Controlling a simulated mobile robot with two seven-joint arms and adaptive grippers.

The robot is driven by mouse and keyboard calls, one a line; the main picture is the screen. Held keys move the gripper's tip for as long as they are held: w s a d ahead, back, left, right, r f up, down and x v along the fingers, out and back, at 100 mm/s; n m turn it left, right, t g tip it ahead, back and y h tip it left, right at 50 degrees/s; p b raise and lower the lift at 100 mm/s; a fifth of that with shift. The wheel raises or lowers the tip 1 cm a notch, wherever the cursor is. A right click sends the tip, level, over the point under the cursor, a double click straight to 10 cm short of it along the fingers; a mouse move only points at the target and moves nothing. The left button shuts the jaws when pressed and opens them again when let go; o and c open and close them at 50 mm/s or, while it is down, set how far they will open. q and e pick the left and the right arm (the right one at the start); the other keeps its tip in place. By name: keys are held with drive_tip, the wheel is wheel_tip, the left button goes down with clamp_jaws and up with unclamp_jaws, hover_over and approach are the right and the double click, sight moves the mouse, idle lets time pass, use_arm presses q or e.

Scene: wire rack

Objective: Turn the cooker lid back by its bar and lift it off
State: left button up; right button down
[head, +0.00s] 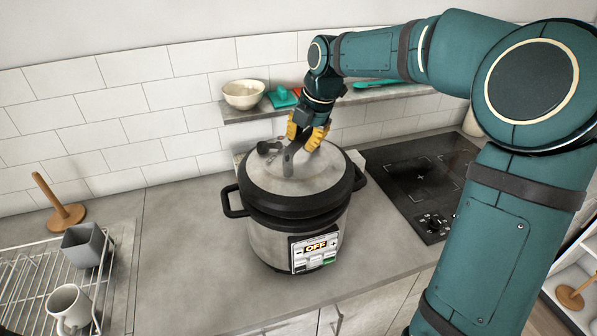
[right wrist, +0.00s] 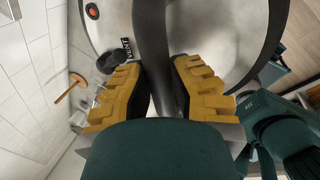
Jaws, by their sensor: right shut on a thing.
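The cooker (head: 268,238) stands on the grey counter, a steel pot with side handles and a front panel reading OFF. Its lid (head: 262,176), pale with a dark rim, sits on top and looks level. The lid's dark bar (head: 288,160) rises over its middle and shows large in the right wrist view (right wrist: 151,30). My right gripper (head: 306,137) comes down from behind with yellow fingers on both sides of the bar, shut on it. My left gripper is out of view.
A black hob (head: 412,178) lies right of the cooker. A shelf (head: 240,113) behind carries a bowl (head: 244,94) and colored items. At left are a wire rack (head: 30,283) with a grey cup (head: 85,245) and white mug (head: 68,306), and a wooden stand (head: 62,214). Counter left of the cooker is clear.

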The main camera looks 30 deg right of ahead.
drive_tip(key=shift+r, duration=0.55)
idle(0.5)
drive_tip(key=shift+r, duration=0.1)
drive_tip(key=shift+r+p, duration=1.2)
drive_tip(key=shift+r, duration=0.25)
drive_tip(key=shift+f, duration=0.1)
